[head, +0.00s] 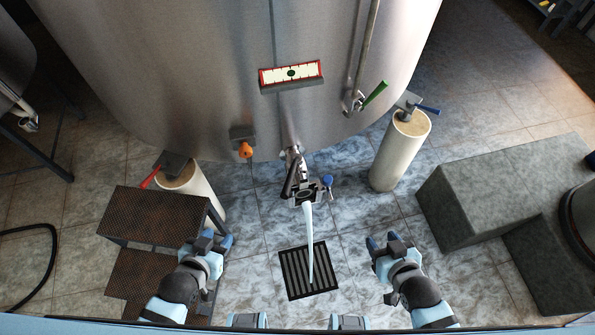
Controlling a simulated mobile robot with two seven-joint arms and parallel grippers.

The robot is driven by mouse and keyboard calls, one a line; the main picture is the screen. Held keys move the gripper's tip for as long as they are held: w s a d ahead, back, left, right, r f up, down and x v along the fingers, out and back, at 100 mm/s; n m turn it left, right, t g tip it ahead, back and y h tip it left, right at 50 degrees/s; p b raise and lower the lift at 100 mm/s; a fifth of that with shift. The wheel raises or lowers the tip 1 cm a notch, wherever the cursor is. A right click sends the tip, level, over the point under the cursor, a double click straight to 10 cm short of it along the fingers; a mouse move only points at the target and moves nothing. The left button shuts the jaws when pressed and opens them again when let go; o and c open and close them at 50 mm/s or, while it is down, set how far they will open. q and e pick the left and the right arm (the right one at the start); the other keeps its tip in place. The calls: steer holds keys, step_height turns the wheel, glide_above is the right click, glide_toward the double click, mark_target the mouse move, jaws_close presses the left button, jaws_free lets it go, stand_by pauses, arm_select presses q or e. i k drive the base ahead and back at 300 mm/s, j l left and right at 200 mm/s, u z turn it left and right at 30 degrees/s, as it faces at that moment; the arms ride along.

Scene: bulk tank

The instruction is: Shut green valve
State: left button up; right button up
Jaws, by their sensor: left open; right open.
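The green valve handle (375,95) sits on a small valve at the right of the steel tank's front, below a vertical pipe. The handle slants up and to the right. My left gripper (214,241) is open and empty, low at the left beside the brown step. My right gripper (384,243) is open and empty, low at the right of the floor drain, well below the green handle. Neither gripper touches anything I can make out.
A white stream runs from the tank's central outlet (305,192) to the floor drain (310,271). A red handle (150,178), an orange knob (245,150) and a blue handle (428,109) are nearby. Brown steps (150,217) stand left, grey blocks (490,190) right.

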mark_target(376, 92)
steer(key=i+z, duration=0.35)
steer(key=i+j+z, duration=0.15)
steer(key=z, duration=0.2)
